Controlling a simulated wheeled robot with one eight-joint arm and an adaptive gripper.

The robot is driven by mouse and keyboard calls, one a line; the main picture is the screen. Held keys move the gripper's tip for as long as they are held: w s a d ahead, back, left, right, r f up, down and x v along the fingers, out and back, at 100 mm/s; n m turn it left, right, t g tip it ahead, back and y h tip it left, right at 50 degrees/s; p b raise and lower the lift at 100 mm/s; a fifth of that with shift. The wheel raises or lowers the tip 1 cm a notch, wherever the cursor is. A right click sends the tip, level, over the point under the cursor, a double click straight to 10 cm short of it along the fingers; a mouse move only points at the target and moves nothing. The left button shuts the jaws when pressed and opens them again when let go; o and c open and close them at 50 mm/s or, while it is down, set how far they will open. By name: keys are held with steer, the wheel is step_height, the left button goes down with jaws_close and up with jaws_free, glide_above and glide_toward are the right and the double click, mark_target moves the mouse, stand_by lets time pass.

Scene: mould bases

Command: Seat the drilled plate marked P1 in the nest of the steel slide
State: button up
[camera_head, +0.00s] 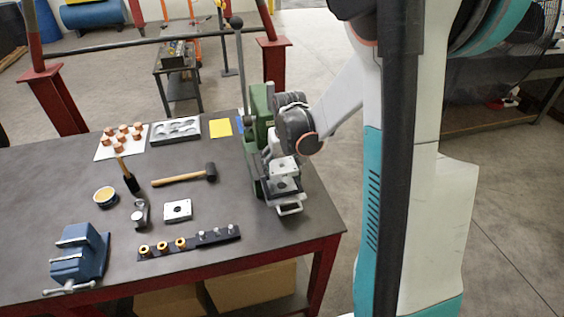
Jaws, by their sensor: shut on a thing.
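My gripper (273,150) is at the green arbor press (258,130), at the right end of the bench. It is shut on a pale drilled plate (284,163), held just above the steel slide (290,209). The slide sticks out toward me from the foot of the press and has a loop handle. A pale piece with a dark round spot (284,184) shows below the held plate, over the slide; I cannot tell whether it is the nest. Fingertips are partly hidden. Another drilled plate (178,210) lies flat on the bench. No plate marking is readable.
A dark rail (190,243) with brass bushings and steel pins lies near the front edge. Copper parts (122,133), a grey tray (175,130) and yellow notes (220,128) are behind.

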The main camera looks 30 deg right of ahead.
mark_target(282, 178)
steer(key=shift+f+b, duration=1.35)
steer(key=shift+f, duration=1.1)
steer(key=shift+f+b, duration=0.9)
steer(key=shift+b, duration=0.05)
steer(key=o, duration=1.4)
steer(key=shift+r, duration=0.15)
